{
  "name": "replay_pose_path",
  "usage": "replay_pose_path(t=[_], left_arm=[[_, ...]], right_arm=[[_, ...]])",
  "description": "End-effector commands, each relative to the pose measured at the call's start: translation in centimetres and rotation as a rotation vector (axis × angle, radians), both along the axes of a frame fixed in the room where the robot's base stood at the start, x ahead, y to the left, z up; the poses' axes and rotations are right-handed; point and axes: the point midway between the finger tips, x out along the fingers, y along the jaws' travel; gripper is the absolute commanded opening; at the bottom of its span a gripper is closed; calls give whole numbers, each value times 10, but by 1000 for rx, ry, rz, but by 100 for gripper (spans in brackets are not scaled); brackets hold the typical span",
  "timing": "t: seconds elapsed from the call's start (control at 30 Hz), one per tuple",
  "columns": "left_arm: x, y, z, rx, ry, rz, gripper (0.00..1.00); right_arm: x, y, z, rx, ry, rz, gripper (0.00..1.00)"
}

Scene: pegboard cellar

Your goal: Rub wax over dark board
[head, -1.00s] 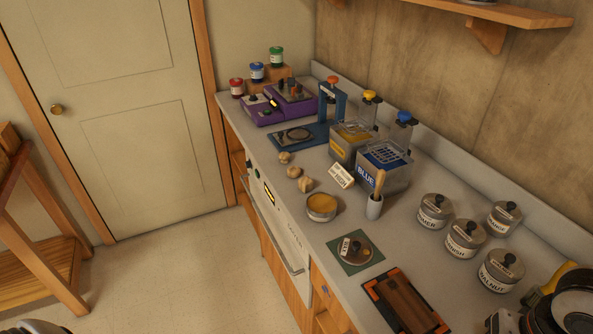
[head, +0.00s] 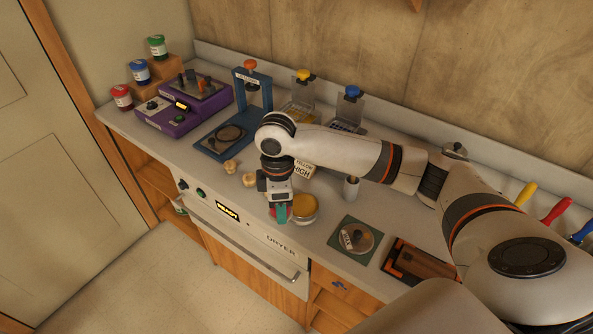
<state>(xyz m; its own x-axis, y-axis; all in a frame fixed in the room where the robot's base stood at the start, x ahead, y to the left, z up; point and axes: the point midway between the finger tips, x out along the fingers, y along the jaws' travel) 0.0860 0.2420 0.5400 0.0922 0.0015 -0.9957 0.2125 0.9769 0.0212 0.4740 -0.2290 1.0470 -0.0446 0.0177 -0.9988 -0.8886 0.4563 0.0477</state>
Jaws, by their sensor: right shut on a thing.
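The wax tin (head: 304,206), round with an amber top, stands near the counter's front edge. My right gripper (head: 281,213) points down just left of it, partly in front of the tin, with teal fingers close together. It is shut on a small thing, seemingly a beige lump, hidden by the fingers. Two more beige lumps, one farther (head: 230,166) and one nearer (head: 249,180), lie to the left. The dark board (head: 425,262) lies in its black and orange frame at the right, partly covered by my right arm. My left gripper is not in view.
A green mat (head: 338,253) with a labelled round lid lies between tin and board. A cup (head: 351,188) stands behind the tin. A purple machine (head: 184,104), a blue press (head: 216,144) and the dryer front (head: 247,232) are left. My arm hides canisters.

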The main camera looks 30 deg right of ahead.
Motion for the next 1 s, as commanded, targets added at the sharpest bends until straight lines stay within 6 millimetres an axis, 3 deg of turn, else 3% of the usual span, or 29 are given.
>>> replay_pose_path(t=[0.03, 0.2, 0.4, 0.6, 0.8, 1.0], left_arm=[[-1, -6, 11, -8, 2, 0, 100], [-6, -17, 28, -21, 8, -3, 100], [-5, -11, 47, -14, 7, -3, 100], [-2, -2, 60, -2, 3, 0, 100], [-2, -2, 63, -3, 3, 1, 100], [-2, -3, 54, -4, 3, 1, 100]], right_arm=[[7, -6, 3, 1, 5, 100, 27], [29, -28, -3, 2, 8, 480, 27], [47, -58, -13, 3, 12, 924, 27], [56, -82, -23, 3, 13, 1263, 27], [58, -92, -29, 0, 13, 1415, 27], [58, -93, -39, 0, 13, 1433, 27]])
